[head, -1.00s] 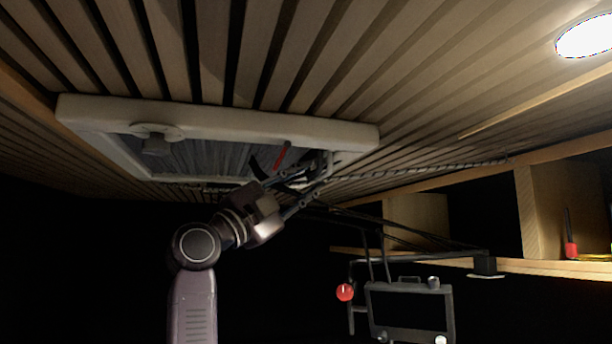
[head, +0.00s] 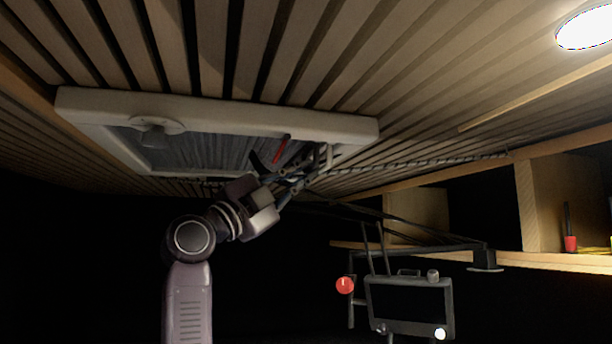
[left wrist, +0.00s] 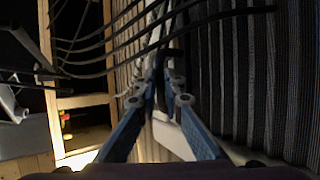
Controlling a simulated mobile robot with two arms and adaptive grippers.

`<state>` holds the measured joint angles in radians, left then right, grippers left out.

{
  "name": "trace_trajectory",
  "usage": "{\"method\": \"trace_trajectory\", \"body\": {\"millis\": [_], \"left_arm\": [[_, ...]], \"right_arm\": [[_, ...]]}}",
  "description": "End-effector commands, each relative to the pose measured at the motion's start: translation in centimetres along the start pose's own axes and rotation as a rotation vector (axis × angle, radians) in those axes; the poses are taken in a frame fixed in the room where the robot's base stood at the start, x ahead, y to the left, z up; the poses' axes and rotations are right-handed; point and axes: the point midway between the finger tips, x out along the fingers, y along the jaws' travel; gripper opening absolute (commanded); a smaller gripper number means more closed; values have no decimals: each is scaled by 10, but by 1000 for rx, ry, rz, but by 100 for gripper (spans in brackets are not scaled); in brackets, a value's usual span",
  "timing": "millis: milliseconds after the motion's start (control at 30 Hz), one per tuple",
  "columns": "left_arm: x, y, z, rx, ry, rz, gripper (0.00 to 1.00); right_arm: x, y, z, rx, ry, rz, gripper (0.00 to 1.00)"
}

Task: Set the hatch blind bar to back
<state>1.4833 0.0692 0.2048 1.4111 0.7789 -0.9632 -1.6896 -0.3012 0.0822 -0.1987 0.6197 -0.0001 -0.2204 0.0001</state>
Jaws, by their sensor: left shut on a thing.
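The roof hatch has a white frame (head: 220,113) set in the slatted ceiling, with a grey pleated blind (head: 205,152) across most of its opening. The pleats also fill the right side of the left wrist view (left wrist: 235,70). My left gripper (head: 312,165) is at the right end of the opening, its fingers up against the hatch. In the left wrist view, its blue-grey fingers (left wrist: 167,92) close on a thin dark piece at the blind's edge, apparently the blind bar; the fingers hide much of it. My right gripper is not in view.
A round knob (head: 153,135) is on the hatch frame's left part, and a red strip (head: 280,150) is near my gripper. A dark monitor (head: 410,305) on a bracket hangs below right. Wooden shelves (head: 560,262) line the right side. Dark cables cross the wrist view.

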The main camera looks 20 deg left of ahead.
Motion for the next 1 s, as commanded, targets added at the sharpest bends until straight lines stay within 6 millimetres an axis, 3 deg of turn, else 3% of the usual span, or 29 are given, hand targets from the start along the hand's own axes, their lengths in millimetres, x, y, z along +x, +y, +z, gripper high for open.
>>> {"method": "trace_trajectory", "body": {"millis": [167,400,700,1000], "left_arm": [[-25,-10,13,6,-5,7,0],[-75,-47,34,5,-8,8,0],[-144,-100,62,1,-7,9,0],[-188,-132,79,-1,-3,10,0]], "right_arm": [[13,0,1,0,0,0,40],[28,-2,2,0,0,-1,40],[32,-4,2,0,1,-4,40],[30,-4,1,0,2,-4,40]]}}
